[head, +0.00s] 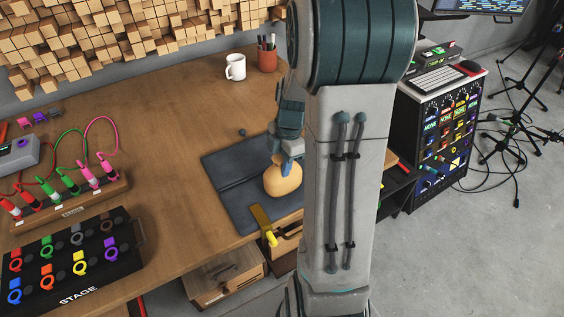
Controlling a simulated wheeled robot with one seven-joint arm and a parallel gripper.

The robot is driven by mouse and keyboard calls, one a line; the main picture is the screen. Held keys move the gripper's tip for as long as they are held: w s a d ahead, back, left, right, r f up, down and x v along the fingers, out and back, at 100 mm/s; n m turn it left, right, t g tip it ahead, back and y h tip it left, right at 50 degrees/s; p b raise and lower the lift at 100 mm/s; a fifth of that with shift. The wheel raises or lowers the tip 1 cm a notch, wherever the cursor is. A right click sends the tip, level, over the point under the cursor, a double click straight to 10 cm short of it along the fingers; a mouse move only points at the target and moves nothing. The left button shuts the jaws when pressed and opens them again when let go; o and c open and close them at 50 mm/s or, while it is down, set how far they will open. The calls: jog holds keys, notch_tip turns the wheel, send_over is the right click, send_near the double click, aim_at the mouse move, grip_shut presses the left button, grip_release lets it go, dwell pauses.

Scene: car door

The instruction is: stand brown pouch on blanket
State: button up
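A rounded tan-brown thing, which looks like the brown pouch (283,181), is at the right part of a dark grey flat cloth, likely the blanket (232,190), on the wooden desk. My gripper (287,157) points down at the pouch's top and overlaps it in the picture. Its fingers are small and partly hidden, so I cannot tell whether they are shut on the pouch. I also cannot tell whether the pouch rests on the cloth or hangs just above it. My arm hides the area right of the pouch.
A brass-coloured piece with a yellow end (263,224) lies at the cloth's front edge. A white mug (235,67) and a brown pen cup (267,58) stand behind. Cable panels (72,202) fill the left. The desk's middle (160,130) is clear.

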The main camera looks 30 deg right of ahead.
jog(key=o, duration=0.4)
jog(key=shift+r, duration=0.15)
jog(key=r, duration=0.4)
jog(key=d+r, duration=0.1)
jog(key=r, duration=0.2)
jog(key=r+p, duration=0.1)
jog(key=r, duration=0.3)
jog(key=shift+d+r, duration=0.35)
jog(key=shift+d, duration=0.05)
jog(key=shift+a+r, duration=0.15)
jog(key=shift+a, duration=0.1)
jog(key=shift+s+a+r+m+t+h, duration=0.1)
jog(key=shift+s+a+m+t+h, duration=0.3)
jog(key=shift+s+a+m, duration=2.2)
jog(key=shift+s+a+r+m+t+h, duration=0.15)
jog(key=shift+s+a+m+t, duration=0.4)
jog(key=shift+s+a+m, duration=2)
jog(key=shift+s+a+f+m+t+h, duration=0.1)
jog(key=shift+s+a+m+t+h, duration=0.65)
jog(key=shift+m, duration=3.4)
jog(key=shift+a+g+y, duration=0.3)
jog(key=shift+a+y, duration=0.1)
jog(key=shift+a, duration=0.1)
